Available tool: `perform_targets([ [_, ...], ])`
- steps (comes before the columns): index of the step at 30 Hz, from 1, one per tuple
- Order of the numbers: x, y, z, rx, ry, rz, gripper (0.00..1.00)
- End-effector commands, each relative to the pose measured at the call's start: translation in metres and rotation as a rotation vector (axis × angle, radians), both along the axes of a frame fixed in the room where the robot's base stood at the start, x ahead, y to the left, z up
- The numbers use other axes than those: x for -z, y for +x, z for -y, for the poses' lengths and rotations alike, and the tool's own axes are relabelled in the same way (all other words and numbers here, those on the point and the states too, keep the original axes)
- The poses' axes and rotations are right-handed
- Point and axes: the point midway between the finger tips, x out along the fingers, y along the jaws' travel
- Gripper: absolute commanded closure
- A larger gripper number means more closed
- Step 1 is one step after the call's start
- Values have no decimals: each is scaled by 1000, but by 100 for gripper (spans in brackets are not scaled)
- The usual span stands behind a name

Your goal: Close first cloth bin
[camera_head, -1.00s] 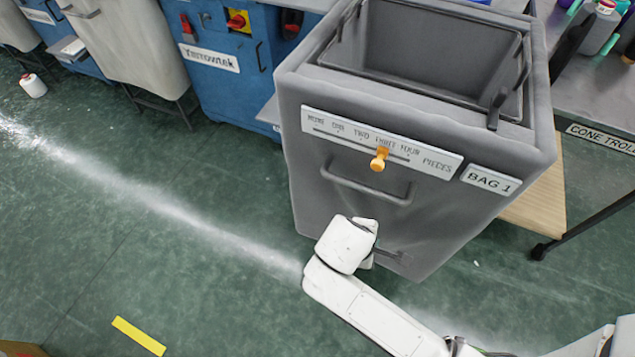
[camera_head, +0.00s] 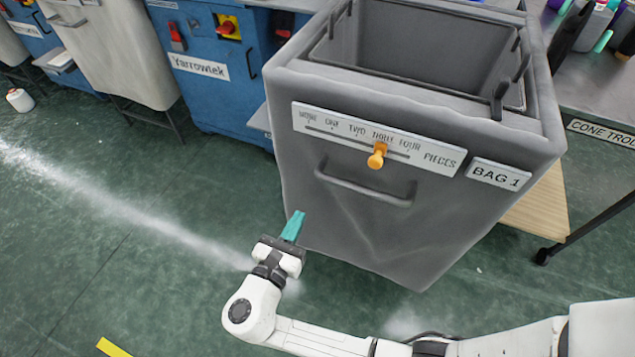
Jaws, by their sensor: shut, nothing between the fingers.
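A grey cloth bin (camera_head: 400,235) labelled BAG 1 stands on the floor in the centre-right of the head view, its top open. A dark inner frame with upright posts lines the opening. On its front are a grey bar handle (camera_head: 365,186) and a counter strip (camera_head: 430,152) with an orange knob (camera_head: 377,156), which sits near the middle of the strip. My gripper (camera_head: 294,221), with teal fingertips, is shut and empty. In the picture it is at the bin's lower left front edge, below and left of the handle. I cannot tell whether it touches the bin.
A blue Yarrowtek machine (camera_head: 205,90) stands behind on the left, with a pale cloth bin (camera_head: 115,50) beside it. A cone trolley (camera_head: 600,95) is on the right.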

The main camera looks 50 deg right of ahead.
Motion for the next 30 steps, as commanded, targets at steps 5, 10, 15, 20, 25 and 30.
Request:
perform_targets([
  [5,0,11,34,5,1,1,100],
  [10,0,22,65,5,2,2,100],
  [15,0,32,92,6,2,2,100],
  [20,1,38,107,3,3,1,100],
  [25,0,40,112,2,3,2,100],
  [30,0,40,112,1,3,2,100],
])
